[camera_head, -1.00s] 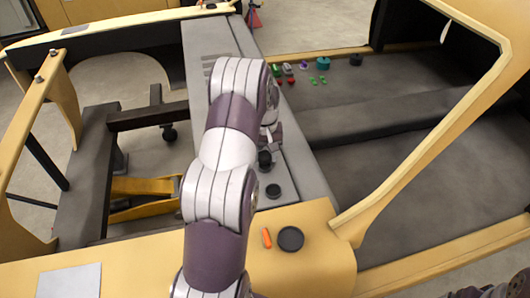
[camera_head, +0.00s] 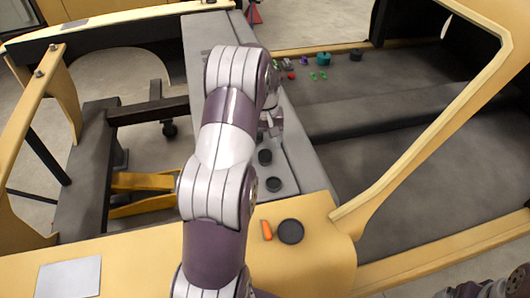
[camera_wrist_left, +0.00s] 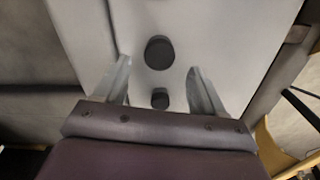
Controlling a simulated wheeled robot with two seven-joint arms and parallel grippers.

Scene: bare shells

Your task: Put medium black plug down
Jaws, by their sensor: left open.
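Two black round plugs stand on the light grey panel in the head view, one farther (camera_head: 265,157) and one nearer (camera_head: 273,184). I cannot tell for sure which is the medium one. My left gripper (camera_head: 273,123) is just beyond the farther plug, partly hidden by my own arm. In the left wrist view, the gripper (camera_wrist_left: 160,78) is open, its fingers spread apart with nothing held. A larger dark round piece (camera_wrist_left: 159,52) and a smaller one (camera_wrist_left: 159,98) show on the panel between the fingers. My right gripper is not in view.
A larger black disc (camera_head: 290,231) and an orange piece (camera_head: 266,230) lie on the yellow surface in front. Several small coloured pieces, a teal one (camera_head: 323,59) and a black one (camera_head: 356,54) sit on the dark grey surface at the back. A yellow frame post (camera_head: 430,130) rises at right.

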